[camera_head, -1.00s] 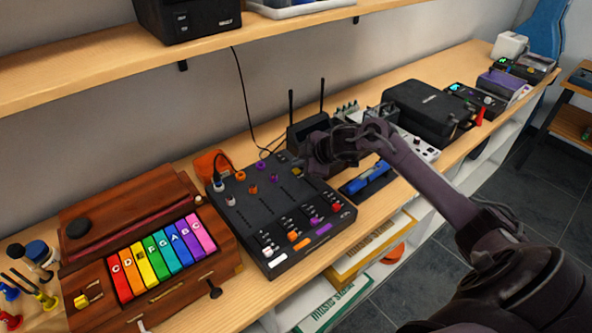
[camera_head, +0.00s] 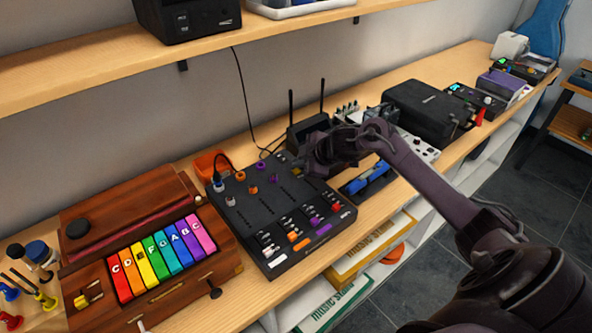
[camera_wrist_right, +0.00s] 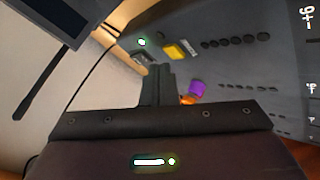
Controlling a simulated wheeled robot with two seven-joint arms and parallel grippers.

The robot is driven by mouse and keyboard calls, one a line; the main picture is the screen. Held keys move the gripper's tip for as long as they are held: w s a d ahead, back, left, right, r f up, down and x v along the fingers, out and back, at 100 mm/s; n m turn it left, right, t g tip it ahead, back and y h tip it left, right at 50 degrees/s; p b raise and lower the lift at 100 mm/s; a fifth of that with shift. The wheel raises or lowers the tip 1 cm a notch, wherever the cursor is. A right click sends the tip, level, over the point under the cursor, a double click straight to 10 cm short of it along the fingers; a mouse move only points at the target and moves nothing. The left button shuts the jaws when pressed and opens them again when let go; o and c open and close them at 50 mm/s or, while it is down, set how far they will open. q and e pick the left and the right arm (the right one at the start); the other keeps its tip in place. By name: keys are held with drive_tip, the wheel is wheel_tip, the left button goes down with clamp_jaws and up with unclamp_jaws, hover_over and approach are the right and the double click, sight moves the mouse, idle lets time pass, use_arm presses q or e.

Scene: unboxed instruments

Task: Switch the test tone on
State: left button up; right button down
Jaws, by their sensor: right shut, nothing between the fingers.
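A black mixer (camera_head: 262,226) with coloured knobs and faders stands on the wooden bench, right of the rainbow-keyed instrument. My right gripper (camera_head: 302,168) is over the mixer's back right corner, shut and empty. In the right wrist view its closed fingers (camera_wrist_right: 158,84) point at the mixer panel (camera_wrist_right: 235,62). Close to the fingertips there are a small dark switch (camera_wrist_right: 143,57) with a lit green light (camera_wrist_right: 141,42) beside it, a yellow button (camera_wrist_right: 176,51) and a purple knob (camera_wrist_right: 198,88). I cannot tell whether the fingers touch the switch. My left gripper is out of view.
A wooden instrument with rainbow keys (camera_head: 160,256) stands left of the mixer. A black router (camera_head: 306,131) with upright antennas is behind my gripper. A blue device (camera_head: 372,178) lies right of the mixer. A shelf (camera_head: 90,72) runs above the bench.

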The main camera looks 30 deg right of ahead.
drive_tip(key=shift+f, duration=0.15)
idle(0.3)
drive_tip(key=shift+f, duration=0.3)
drive_tip(key=shift+f, duration=0.2)
idle(0.4)
drive_tip(key=shift+r+p, duration=0.55)
drive_tip(key=shift+r, duration=0.1)
wheel_tip(320, 180, up, 6)
drive_tip(key=p, duration=0.5)
drive_tip(key=shift+p, duration=0.4)
